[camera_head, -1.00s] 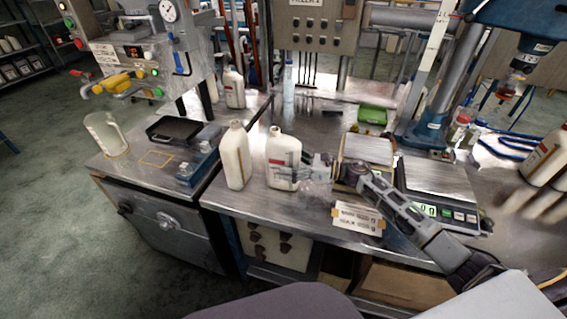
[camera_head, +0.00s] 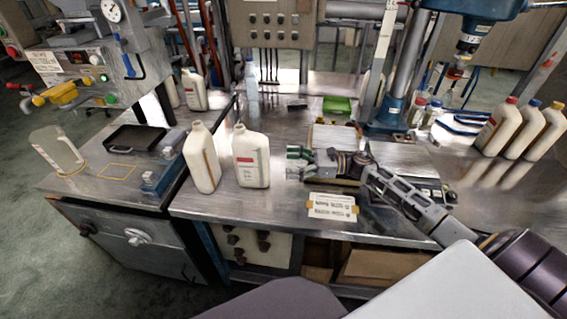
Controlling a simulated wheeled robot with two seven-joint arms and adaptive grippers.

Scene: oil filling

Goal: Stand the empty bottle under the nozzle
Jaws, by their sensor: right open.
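Two white uncapped bottles stand upright side by side near the front left of the main bench: a plain-sided one (camera_head: 201,163) and one with a red-and-white label (camera_head: 251,160). I cannot tell which is empty. My right gripper (camera_head: 292,163) is open and empty, to the right of the labelled bottle, its fingers pointing at it with a gap between. My left gripper is out of view. The filling machine (camera_head: 85,65) with yellow fittings stands at upper left; I cannot make out its nozzle clearly. An orange square outline (camera_head: 118,172) marks the left bench below it.
A clear jug (camera_head: 58,150) and a black tray (camera_head: 135,138) sit on the left bench. A paper label card (camera_head: 332,207) lies at the main bench's front. Three capped white bottles (camera_head: 522,130) stand at right. A green box (camera_head: 337,106) is behind my gripper.

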